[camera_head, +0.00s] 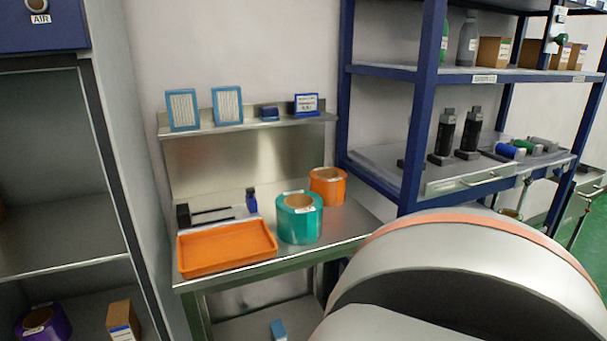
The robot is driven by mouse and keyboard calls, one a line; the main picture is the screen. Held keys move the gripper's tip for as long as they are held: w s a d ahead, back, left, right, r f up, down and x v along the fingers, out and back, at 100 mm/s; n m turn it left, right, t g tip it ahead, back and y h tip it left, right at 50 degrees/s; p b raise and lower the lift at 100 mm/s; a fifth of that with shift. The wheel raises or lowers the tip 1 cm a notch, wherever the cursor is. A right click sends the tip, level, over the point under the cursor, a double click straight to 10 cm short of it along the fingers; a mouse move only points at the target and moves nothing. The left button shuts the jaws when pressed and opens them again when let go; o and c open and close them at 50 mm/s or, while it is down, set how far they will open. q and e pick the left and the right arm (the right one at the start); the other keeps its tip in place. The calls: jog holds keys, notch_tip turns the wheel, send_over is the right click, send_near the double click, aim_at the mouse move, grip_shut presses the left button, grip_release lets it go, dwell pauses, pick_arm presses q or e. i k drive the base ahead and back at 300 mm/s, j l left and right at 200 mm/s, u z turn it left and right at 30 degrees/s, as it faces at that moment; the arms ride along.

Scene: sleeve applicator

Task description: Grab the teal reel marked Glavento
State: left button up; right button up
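A teal reel (299,222) stands on the steel bench, with its round core opening facing up. A small pale label shows at its top edge, but its print is too small to read. The reel is right of an orange tray and in front of an orange reel (328,186), which it stands close to. Neither of my grippers is in view. A large pale rounded part of my own body fills the lower right and covers the bench's right front area.
The steel bench (352,222) also holds the orange tray (226,249), a small blue bottle (251,200) and dark tools. A raised back shelf carries blue-framed items. A blue rack (424,110) stands at the right, an open cabinet at the left with a purple reel (42,326) low inside.

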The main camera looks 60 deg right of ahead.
aim_at(298, 214)
jog(key=l+u, duration=0.3)
jog(key=l, duration=0.15)
jog(key=k+l+u, duration=0.15)
jog(key=l+u, duration=0.15)
jog(key=l, duration=0.15)
jog(key=i+l+z, duration=0.1)
jog(key=l+z, duration=0.15)
jog(key=i+l+z, duration=0.1)
jog(key=l+z, duration=0.2)
jog(key=l, duration=0.15)
jog(key=i+l+z, duration=0.2)
jog(key=z, duration=1.65)
